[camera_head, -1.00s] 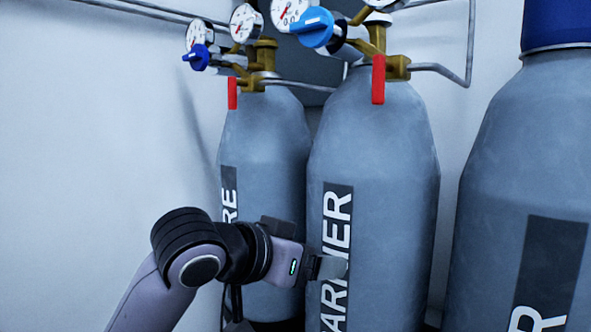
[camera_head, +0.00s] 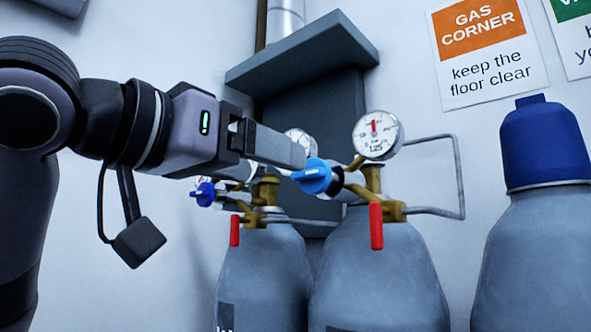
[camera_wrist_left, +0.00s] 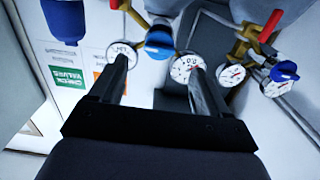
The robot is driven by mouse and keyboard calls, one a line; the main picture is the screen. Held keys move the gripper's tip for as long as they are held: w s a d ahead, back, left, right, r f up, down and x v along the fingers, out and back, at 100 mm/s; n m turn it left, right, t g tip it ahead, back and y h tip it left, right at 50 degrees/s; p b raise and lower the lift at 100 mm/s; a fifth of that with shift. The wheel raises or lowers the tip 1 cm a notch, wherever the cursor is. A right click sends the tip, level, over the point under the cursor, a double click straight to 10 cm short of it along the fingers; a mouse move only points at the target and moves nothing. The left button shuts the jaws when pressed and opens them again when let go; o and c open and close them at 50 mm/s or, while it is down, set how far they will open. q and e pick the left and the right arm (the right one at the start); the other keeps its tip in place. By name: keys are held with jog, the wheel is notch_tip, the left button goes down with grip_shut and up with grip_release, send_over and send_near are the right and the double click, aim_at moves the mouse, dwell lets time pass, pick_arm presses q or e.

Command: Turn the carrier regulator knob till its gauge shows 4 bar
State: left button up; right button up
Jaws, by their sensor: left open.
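The carrier regulator knob is light blue (camera_head: 313,176), on the brass regulator atop the carrier cylinder (camera_head: 375,275). Its right gauge (camera_head: 377,135) has a red needle pointing about straight up; the scale is too small to read surely. Its other gauge (camera_head: 300,140) is mostly hidden by my gripper. My left gripper (camera_head: 285,150) is open and empty, its fingers close to the knob, partly overlapping it in the head view. In the left wrist view, the knob (camera_wrist_left: 160,42) shows beyond and between the two open fingers (camera_wrist_left: 158,68), apparently not gripped. My right gripper is not in view.
A second cylinder (camera_head: 262,275) with a dark blue knob (camera_head: 205,194) stands to the left. Red levers (camera_head: 376,225) hang below the regulators. A blue-capped cylinder (camera_head: 546,145) stands at right. A grey pipe (camera_head: 455,170) and dark wall box (camera_head: 315,100) are behind.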

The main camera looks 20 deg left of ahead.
aim_at(310, 175)
pick_arm(q)
jog(key=x, duration=0.6)
jog(key=shift+w+d+r+p, duration=0.15)
jog(key=shift+w+r+p, duration=0.1)
jog(key=shift+w+p, duration=0.1)
jog(key=c, duration=1.1)
